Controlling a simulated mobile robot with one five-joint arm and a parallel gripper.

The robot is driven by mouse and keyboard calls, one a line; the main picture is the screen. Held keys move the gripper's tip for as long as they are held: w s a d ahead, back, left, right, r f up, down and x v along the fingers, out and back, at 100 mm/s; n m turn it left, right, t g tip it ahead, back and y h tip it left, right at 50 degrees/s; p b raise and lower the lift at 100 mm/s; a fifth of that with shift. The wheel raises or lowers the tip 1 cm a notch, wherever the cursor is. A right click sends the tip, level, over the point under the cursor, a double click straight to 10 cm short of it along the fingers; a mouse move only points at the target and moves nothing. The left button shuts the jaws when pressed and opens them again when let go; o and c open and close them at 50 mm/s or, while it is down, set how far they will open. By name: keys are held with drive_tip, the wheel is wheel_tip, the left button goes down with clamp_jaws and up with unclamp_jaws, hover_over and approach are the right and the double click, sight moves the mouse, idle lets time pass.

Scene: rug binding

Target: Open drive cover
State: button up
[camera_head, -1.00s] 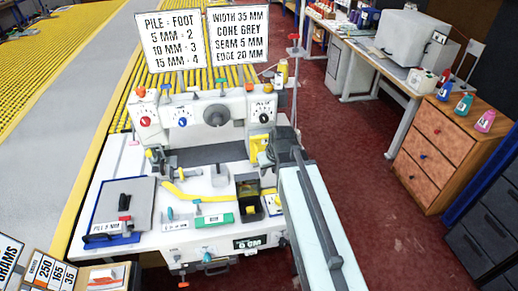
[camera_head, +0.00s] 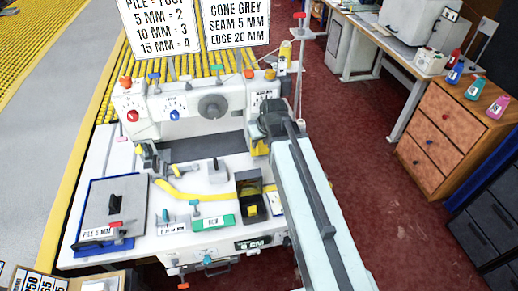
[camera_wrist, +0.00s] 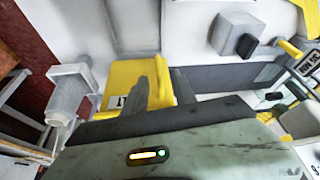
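The white binding machine (camera_head: 190,135) stands ahead of me. A yellow cover (camera_head: 259,148), apparently the drive cover, sits at the right end of its head, partly hidden by my arm. In the wrist view the yellow cover (camera_wrist: 118,82) looks closed against the white body, with a dark mark on its label and a raised yellow edge at its right. My gripper (camera_wrist: 160,88) has its two grey fingers apart, with that yellow edge showing between them. Whether either finger touches it cannot be told. In the head view the fingertips are hidden behind my wrist.
A grey knob (camera_wrist: 236,36) projects from the machine right of the cover. A thread cone stand (camera_wrist: 70,92) is close on the left. The machine table (camera_head: 140,215) holds several small tools and a black bin (camera_head: 250,190). Red floor lies open at right, before a wooden drawer unit (camera_head: 450,135).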

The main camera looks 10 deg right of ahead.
sight(258, 147)
drive_tip(key=b+x, duration=0.5)
drive_tip(key=x, duration=0.1)
drive_tip(key=shift+w+f, duration=0.1)
drive_tip(key=shift+f, duration=0.3)
drive_tip(key=shift+r, duration=0.15)
clamp_jaws()
idle(0.7)
